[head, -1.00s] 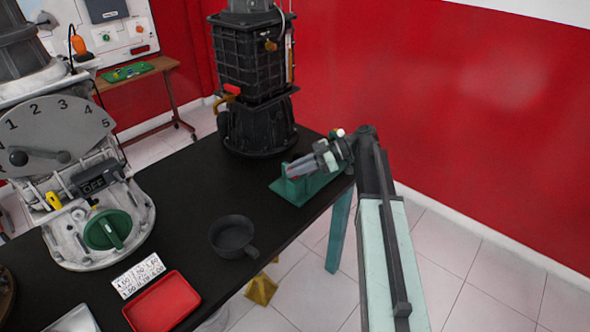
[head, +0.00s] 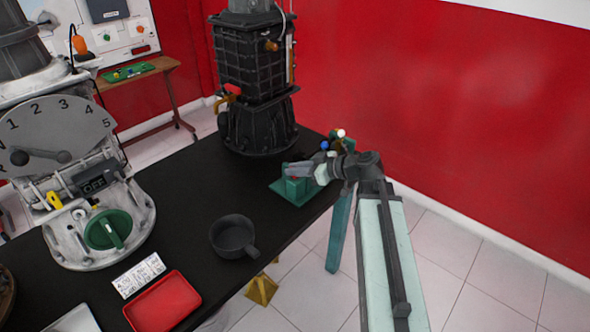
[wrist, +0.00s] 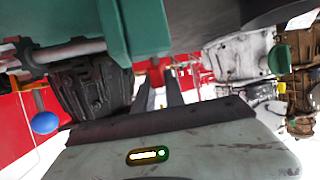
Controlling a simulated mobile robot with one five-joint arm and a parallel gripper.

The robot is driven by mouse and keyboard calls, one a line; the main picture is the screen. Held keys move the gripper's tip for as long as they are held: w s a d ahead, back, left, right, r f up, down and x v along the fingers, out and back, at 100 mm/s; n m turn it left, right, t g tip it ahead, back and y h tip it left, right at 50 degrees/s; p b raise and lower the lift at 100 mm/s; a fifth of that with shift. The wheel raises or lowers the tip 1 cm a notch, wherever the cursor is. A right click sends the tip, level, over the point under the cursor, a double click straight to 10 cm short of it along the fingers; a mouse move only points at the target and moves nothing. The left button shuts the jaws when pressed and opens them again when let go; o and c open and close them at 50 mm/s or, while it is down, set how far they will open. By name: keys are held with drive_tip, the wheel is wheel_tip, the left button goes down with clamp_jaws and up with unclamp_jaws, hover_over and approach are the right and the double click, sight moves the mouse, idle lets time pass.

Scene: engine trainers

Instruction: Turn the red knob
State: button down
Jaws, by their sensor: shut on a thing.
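My gripper (head: 297,170) is at the small green stand (head: 297,196) on the table's right edge, with its fingers over the stand's upper part. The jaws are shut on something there. The red knob is not clearly visible now; the fingers hide that spot, where red showed earlier. In the wrist view, the two dark fingers of my gripper (wrist: 158,92) point away from the camera, under a green block (wrist: 140,28). A blue ball (head: 325,145) is beside my wrist; a blue ball (wrist: 45,122) also shows at left in the wrist view.
A black engine (head: 255,75) with a red-handled brass valve stands behind the stand. A black pan (head: 232,236), a red tray (head: 162,303) and a white engine trainer with a green knob (head: 106,230) are on the black table.

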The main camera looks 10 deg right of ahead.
drive_tip(key=shift+m+t+h, duration=0.4)
drive_tip(key=shift+m+h, duration=0.1)
drive_tip(key=c, duration=1.4)
unclamp_jaws()
